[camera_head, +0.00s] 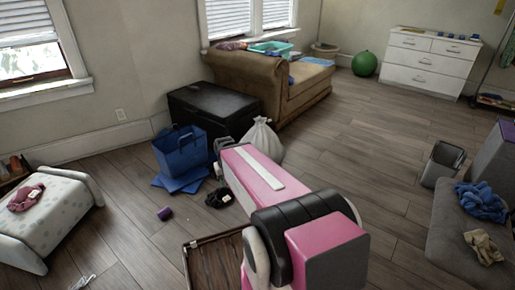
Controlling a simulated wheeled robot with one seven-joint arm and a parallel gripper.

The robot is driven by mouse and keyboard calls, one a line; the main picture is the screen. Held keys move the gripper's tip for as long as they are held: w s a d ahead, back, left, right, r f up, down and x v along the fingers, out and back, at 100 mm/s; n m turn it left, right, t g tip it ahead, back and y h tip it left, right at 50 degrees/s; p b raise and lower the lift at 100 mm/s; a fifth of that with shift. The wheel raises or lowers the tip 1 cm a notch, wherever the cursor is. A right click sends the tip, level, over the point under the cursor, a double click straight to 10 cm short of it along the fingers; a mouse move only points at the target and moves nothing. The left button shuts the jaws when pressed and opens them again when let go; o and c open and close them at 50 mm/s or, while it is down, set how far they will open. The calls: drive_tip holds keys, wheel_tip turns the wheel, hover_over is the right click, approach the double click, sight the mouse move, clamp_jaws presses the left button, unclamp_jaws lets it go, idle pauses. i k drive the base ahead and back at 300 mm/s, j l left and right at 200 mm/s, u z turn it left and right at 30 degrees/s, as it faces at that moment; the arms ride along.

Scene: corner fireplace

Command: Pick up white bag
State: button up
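The white bag (264,138) stands on the wooden floor near the front of the brown sofa, right of the black chest. It looks like a knotted plastic bag with its top gathered upward. My pink and white arm stretches across the middle of the view and hides the bag's lower left part. Whether any part of me touches the bag cannot be told.
A blue bag (181,150) and black chest (213,108) stand left of the white bag. The brown sofa (262,82) is behind it. A small purple object (165,214) and dark clutter (219,198) lie on the floor. Floor to the right is mostly clear.

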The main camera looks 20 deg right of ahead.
sight(260, 136)
drive_tip(key=i+l+z, duration=0.35)
drive_tip(key=i+l, duration=0.3)
drive_tip(key=i+l+z, duration=0.4)
drive_tip(key=i+l, duration=0.25)
drive_tip(key=i+j, duration=0.05)
drive_tip(key=i, duration=0.05)
